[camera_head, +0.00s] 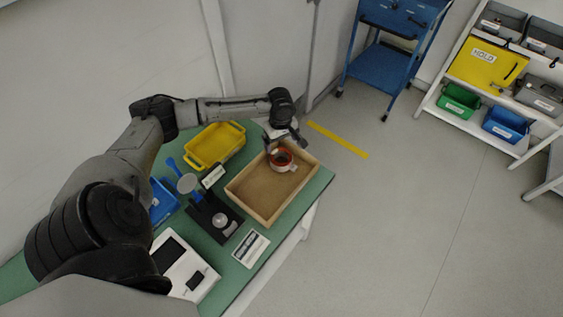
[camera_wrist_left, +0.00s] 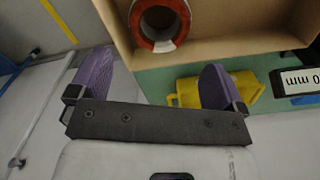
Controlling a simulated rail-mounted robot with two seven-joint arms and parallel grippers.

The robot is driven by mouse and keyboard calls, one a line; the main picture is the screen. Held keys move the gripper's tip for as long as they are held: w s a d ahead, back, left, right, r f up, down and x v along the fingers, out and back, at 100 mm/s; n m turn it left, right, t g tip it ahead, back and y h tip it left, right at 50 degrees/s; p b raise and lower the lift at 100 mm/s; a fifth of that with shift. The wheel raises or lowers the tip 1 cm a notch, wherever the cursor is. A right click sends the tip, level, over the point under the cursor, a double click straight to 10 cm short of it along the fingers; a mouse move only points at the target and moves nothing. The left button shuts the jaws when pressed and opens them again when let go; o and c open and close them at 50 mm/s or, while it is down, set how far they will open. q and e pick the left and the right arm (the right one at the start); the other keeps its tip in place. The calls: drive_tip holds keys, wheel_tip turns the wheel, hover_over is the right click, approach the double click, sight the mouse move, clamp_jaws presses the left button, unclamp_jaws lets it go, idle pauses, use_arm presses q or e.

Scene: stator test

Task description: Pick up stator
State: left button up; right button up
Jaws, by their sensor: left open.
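The stator (camera_head: 281,160) is a short ring with a red and white outside and a dark bore. It stands in the far part of a shallow wooden tray (camera_head: 247,208). In the left wrist view the stator (camera_wrist_left: 183,37) shows near the top, inside the tray (camera_wrist_left: 236,35). My left gripper (camera_head: 284,143) is above the tray's far edge, close to the stator. Its two purple fingers (camera_wrist_left: 155,85) are spread wide with nothing between them, and the stator lies beyond the fingertips. My right gripper is in neither view.
A yellow bin (camera_head: 215,145) stands left of the tray on the green table (camera_head: 310,196). A black stand (camera_head: 214,218), a blue bin (camera_head: 162,203), a white device (camera_head: 184,268) and a small panel (camera_head: 251,248) are nearer. Open floor lies to the right.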

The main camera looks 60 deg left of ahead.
use_arm(q)
approach(281, 160)
drive_tip(key=shift+s+d+b, duration=0.3)
drive_tip(key=shift+s+d, duration=0.1)
drive_tip(key=shift+d, duration=0.35)
drive_tip(key=shift+d+f+b, duration=0.15)
drive_tip(key=shift+f+b, duration=0.45)
drive_tip(key=shift+f, duration=2.75)
drive_tip(key=shift+c, duration=0.4)
drive_tip(key=shift+r, duration=0.1)
drive_tip(key=c, duration=1.1)
